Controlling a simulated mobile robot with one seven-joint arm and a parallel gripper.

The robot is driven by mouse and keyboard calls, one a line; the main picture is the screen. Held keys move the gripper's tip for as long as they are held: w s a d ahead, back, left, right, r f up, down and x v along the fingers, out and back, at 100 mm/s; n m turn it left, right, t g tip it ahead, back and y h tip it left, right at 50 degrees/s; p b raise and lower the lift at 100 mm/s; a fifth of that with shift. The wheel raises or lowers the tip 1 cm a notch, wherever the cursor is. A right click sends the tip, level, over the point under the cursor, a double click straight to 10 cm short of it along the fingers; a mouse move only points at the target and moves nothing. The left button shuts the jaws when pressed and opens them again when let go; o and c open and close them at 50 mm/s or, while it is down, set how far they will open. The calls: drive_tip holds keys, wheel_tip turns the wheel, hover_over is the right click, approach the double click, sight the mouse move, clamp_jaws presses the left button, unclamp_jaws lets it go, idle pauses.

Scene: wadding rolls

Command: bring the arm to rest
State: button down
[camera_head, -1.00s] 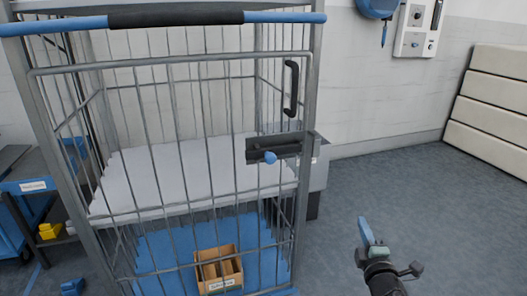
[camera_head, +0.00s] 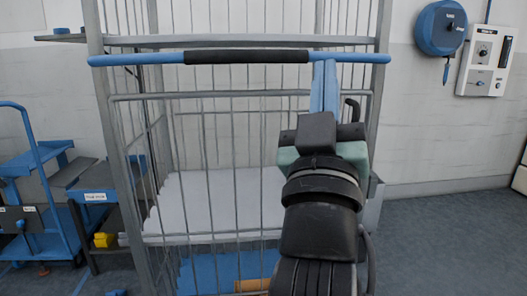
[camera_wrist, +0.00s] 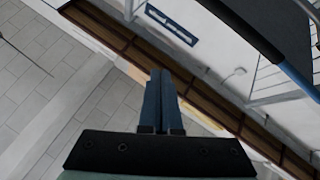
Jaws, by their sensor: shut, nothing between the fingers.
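My gripper (camera_head: 324,66) is raised in front of the wire cage trolley (camera_head: 240,99), its blue fingers pointing up beside the right part of the trolley's push bar in the picture. In the wrist view my gripper (camera_wrist: 161,76) has its two blue fingers together, with nothing between them. My arm hides part of the trolley's door and latch side. I cannot tell how far the fingers are from the push bar (camera_head: 247,57).
Blue carts (camera_head: 42,175) stand at the left, with a yellow item (camera_head: 105,240) on one. A blue reel (camera_head: 440,28) and a control panel (camera_head: 487,61) hang on the wall at right. Floor at the right is clear.

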drive_tip(key=s+a+r+t+y, duration=0.1)
drive_tip(key=s+a+r+y, duration=0.25)
drive_tip(key=s, duration=0.35)
drive_tip(key=s+a+r+t+y, duration=0.1)
drive_tip(key=s+a+r+y, duration=0.1)
drive_tip(key=s+a, duration=0.35)
wheel_tip(320, 180, up, 35)
drive_tip(key=d+p, duration=0.1)
drive_tip(key=p, duration=3.4)
drive_tip(key=shift+s+d+m, duration=0.3)
drive_tip(key=shift+d+m, duration=0.05)
drive_tip(key=shift+m, duration=0.05)
drive_tip(key=shift+f+h, duration=0.1)
drive_tip(key=shift+h, duration=0.15)
